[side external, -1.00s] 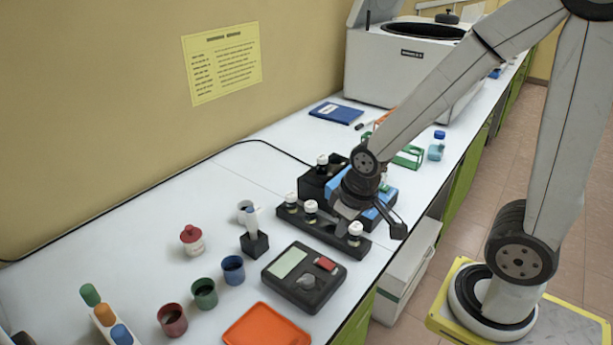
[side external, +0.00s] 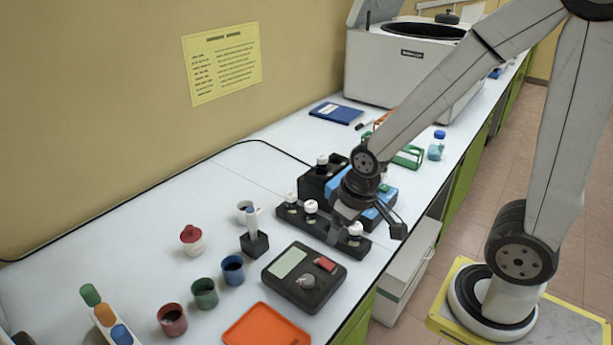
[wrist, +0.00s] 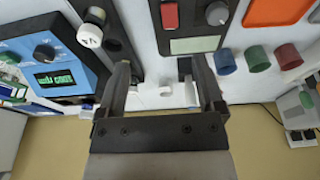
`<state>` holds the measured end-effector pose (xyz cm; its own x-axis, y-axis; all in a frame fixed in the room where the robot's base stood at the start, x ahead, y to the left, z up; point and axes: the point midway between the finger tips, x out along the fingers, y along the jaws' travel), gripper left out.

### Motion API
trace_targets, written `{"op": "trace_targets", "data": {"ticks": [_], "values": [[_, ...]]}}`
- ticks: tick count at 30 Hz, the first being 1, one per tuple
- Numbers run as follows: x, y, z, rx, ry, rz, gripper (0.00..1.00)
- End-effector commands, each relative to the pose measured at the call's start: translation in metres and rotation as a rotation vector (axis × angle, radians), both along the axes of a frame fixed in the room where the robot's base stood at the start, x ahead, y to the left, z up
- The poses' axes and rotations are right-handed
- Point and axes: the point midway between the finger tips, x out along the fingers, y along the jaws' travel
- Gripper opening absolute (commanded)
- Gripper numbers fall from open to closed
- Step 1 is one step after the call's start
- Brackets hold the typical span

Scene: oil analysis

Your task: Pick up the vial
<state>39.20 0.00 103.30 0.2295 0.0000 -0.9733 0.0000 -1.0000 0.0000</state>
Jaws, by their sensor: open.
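Small vials with white caps stand in a low black rack (side external: 327,232) in the side view: a left vial (side external: 291,201), a middle vial (side external: 311,209) and a right vial (side external: 355,232). My gripper (side external: 337,232) is low over the rack, between the middle and right vials. In the wrist view my gripper (wrist: 155,68) is open, with no vial seen between its fingers. A marked white vial cap (wrist: 90,35) shows left of the left finger. The exact finger height above the rack is hard to tell.
A blue device (side external: 382,205) stands right behind the rack. A dark scale (side external: 290,262) lies in front, near an orange tray (side external: 262,328) and coloured cups (side external: 204,292). A pipette stand (side external: 254,243) is left of the rack. A centrifuge (side external: 392,80) is at the back.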

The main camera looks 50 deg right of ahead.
Motion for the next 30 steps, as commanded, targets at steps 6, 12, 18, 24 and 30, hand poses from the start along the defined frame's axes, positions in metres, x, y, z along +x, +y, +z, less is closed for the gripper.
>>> {"op": "trace_targets", "data": {"ticks": [6, 12, 18, 24, 30], "values": [[0.001, 0.0, 0.0, 0.001, 0.0, -0.004, 0.87], [0.015, -0.006, 0.004, 0.012, 0.01, -0.074, 0.87], [0.051, -0.025, 0.011, 0.042, 0.037, -0.266, 0.87], [0.096, -0.056, 0.021, 0.081, 0.073, -0.536, 0.87], [0.136, -0.094, 0.029, 0.116, 0.106, -0.809, 0.87]]}}
